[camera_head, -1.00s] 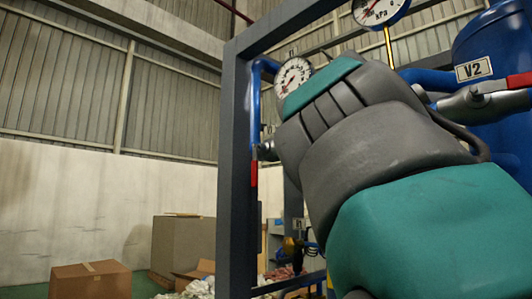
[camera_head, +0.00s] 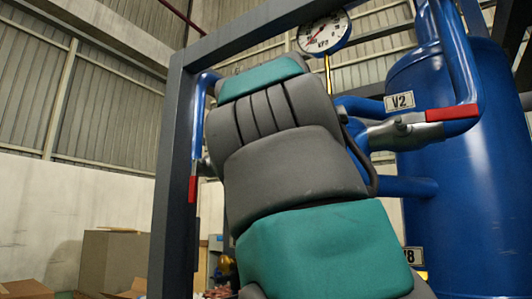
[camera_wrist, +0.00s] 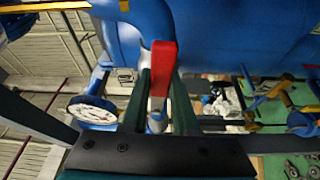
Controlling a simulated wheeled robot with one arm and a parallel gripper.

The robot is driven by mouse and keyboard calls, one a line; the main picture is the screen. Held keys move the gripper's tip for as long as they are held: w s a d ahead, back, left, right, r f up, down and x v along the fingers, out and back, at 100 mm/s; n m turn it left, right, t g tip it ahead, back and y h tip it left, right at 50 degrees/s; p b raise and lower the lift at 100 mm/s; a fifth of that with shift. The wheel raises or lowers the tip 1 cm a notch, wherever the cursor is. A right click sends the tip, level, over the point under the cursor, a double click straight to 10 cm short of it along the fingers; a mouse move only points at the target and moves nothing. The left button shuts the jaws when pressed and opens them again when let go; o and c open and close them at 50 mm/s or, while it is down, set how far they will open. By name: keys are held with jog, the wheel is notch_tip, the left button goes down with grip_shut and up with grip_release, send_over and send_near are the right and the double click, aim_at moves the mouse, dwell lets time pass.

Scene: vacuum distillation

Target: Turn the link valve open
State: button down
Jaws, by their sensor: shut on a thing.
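In the wrist view a red valve handle (camera_wrist: 163,58) on a blue pipe lies between the two dark green fingers of my gripper (camera_wrist: 162,82). The gripper is shut on this handle. A metal valve part shows between the fingers below the handle. In the head view my own arm hides the gripper and the held handle. Two other red handles stand free of the gripper there: one hangs down at the left frame post (camera_head: 193,188), and one lies on the pipe beside the V2 label (camera_head: 452,113). I cannot read a label on the held valve.
A dark frame post (camera_head: 170,170) stands left of my arm. A blue tank (camera_head: 460,200) is at the right. A pressure gauge (camera_head: 324,32) is above, and a gauge (camera_wrist: 93,112) is left of the fingers. Boxes (camera_head: 113,262) lie at the lower left.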

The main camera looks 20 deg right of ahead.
dwell(0.5)
jog(key=c, duration=0.7)
grip_release()
jog(key=shift+a, duration=0.1)
jog(key=v, duration=0.7)
jog(key=shift+s+a+r+b, duration=0.1)
jog(key=shift+s+a+b, duration=0.05)
jog(key=shift+s+b, duration=0.2)
